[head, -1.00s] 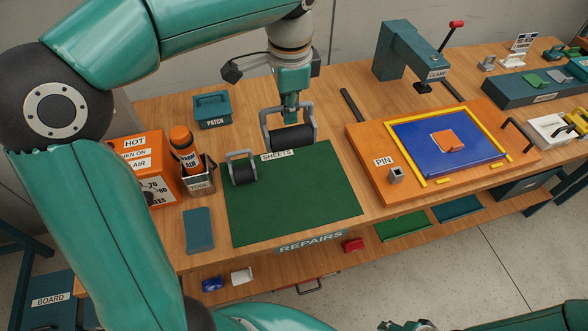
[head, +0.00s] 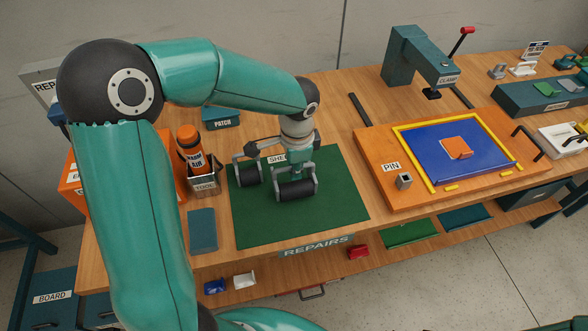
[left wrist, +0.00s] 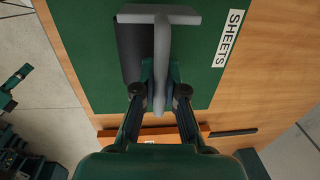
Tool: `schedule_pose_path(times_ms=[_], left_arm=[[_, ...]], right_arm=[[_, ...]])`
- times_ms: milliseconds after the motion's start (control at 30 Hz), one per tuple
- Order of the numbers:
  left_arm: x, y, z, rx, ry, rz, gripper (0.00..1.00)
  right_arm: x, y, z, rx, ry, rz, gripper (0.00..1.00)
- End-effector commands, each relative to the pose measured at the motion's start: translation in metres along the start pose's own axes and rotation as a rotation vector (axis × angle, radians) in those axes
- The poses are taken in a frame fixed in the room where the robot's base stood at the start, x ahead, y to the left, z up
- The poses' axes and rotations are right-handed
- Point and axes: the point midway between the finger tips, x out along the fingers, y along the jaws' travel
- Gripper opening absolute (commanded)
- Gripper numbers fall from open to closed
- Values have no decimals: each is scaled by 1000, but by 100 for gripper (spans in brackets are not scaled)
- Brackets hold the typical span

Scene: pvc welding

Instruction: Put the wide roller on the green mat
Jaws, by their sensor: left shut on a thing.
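The wide roller (head: 296,191) has a dark cylinder and a grey frame. It is over the middle of the green mat (head: 300,229); I cannot tell if it touches the mat. My left gripper (head: 297,176) is shut on its handle from above. In the left wrist view the gripper (left wrist: 160,92) holds the grey handle (left wrist: 161,50), with the dark cylinder (left wrist: 129,50) beside it and the green mat (left wrist: 80,35) behind. A narrower roller (head: 249,177) stands at the mat's upper left part. My right gripper is not in view.
A tool holder (head: 205,186) with a hot-air tool (head: 189,150) stands left of the mat, near a blue-grey pad (head: 202,231). An orange board with a blue panel (head: 430,140) lies to the right. The mat's front and right parts are clear.

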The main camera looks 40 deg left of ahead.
Motion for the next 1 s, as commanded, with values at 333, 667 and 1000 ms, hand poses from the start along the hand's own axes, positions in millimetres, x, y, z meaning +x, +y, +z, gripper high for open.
schedule_pose_path(times_ms=[333, 667, 1000], left_arm=[[10, 1, 0, -1, 1, 0, 0], [10, 1, 0, 0, 0, 0, 35], [-3, 0, -1, 1, 2, -3, 35]], right_arm=[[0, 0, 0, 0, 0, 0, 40], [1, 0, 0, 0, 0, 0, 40], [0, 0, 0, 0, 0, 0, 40]])
